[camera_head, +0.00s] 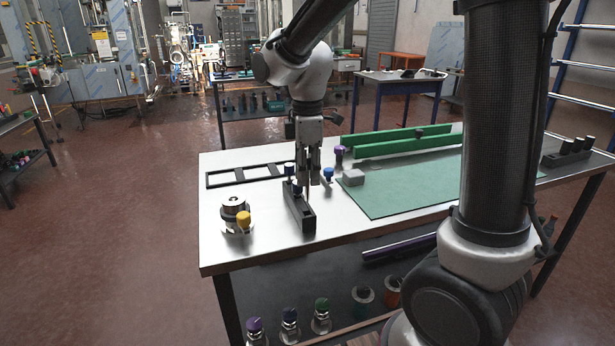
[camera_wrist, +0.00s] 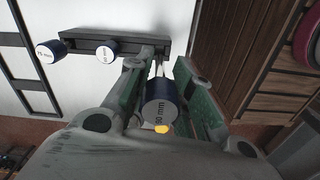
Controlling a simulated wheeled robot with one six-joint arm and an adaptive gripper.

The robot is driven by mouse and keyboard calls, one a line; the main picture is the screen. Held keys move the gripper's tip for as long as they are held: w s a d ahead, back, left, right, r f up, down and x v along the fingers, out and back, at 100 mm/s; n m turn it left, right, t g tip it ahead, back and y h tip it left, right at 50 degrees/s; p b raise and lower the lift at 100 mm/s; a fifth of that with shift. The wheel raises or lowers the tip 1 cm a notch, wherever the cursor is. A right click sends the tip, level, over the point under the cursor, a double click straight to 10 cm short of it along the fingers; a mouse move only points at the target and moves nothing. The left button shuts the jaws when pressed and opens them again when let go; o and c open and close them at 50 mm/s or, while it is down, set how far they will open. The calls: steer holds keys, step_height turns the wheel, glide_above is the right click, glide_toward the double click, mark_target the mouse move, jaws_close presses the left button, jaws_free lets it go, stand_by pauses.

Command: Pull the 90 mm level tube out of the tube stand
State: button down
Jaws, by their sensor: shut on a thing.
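The 90 mm level tube (camera_wrist: 160,105) has a dark blue cap with a white label end, and its pale shaft runs from the cap toward the stand. My gripper (camera_head: 308,178) is shut on this tube above the front part of the black tube stand (camera_head: 302,216). In the wrist view my gripper (camera_wrist: 160,98) has a finger on either side of the cap. The stand also shows in the wrist view (camera_wrist: 130,45). I cannot tell whether the tube's lower end is still in its hole. Two other blue-capped tubes (camera_wrist: 107,52) (camera_wrist: 48,50) are at the stand.
A round metal piece (camera_head: 234,208) and a yellow-capped one (camera_head: 243,220) stand left of the stand. A black frame (camera_head: 228,178) lies behind.

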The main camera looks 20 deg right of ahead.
mark_target(308, 156)
steer(key=shift+r, duration=2.3)
